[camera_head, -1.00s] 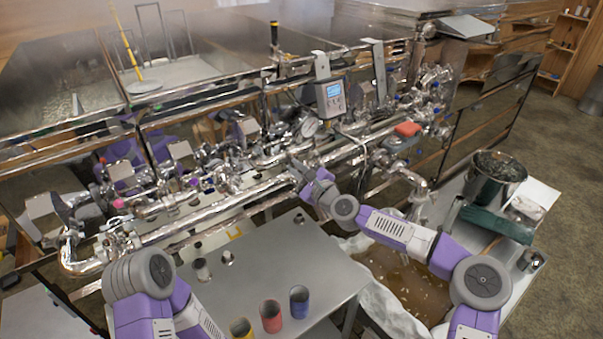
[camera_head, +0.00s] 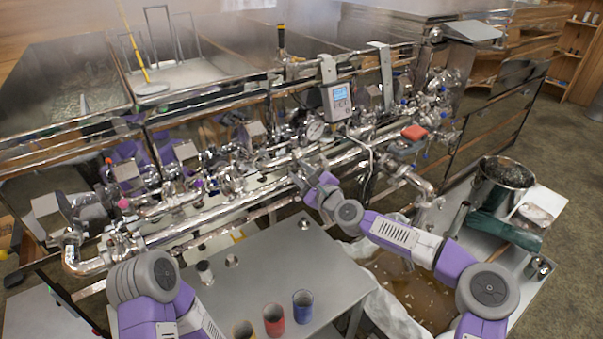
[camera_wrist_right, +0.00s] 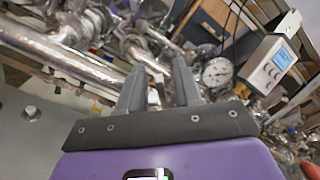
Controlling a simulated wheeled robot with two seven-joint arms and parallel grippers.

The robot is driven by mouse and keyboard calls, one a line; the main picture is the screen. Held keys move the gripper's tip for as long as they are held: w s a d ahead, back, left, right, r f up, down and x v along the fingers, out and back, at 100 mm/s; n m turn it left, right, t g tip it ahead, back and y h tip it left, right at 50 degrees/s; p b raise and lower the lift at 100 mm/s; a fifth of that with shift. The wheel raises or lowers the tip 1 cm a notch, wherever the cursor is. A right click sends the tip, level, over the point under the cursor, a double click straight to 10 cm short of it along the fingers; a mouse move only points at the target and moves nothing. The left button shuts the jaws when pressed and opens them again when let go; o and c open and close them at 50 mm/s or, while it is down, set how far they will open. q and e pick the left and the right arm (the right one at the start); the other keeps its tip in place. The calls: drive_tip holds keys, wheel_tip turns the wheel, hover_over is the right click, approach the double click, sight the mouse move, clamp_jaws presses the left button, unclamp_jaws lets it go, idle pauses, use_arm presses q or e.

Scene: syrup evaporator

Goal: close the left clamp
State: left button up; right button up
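Shiny steel pipes (camera_head: 222,208) with fittings run along the front of the evaporator. The left clamp is among these fittings, and I cannot pick it out with certainty. My right gripper (camera_head: 303,172) is at the lower long pipe, near its middle. In the right wrist view its two grey fingers (camera_wrist_right: 160,82) stand apart with nothing seen between them, and pipes (camera_wrist_right: 85,62) lie beyond. Whether the fingers touch a pipe is unclear. My left arm is at the lower left of the head view, and its gripper is hidden.
A grey table (camera_head: 255,270) below the pipes holds red (camera_head: 273,320), blue (camera_head: 303,306) and yellow cups and small metal parts. A display box (camera_head: 337,101) and a round gauge (camera_head: 315,130) are above the pipes. A steel pot (camera_head: 500,183) stands at right.

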use_arm(q)
drive_tip(key=shift+f+b, duration=0.85)
drive_tip(key=shift+b, duration=0.05)
use_arm(e)
drive_tip(key=v, duration=0.7)
drive_tip(key=shift+s, duration=0.25)
drive_tip(key=shift+d, duration=0.15)
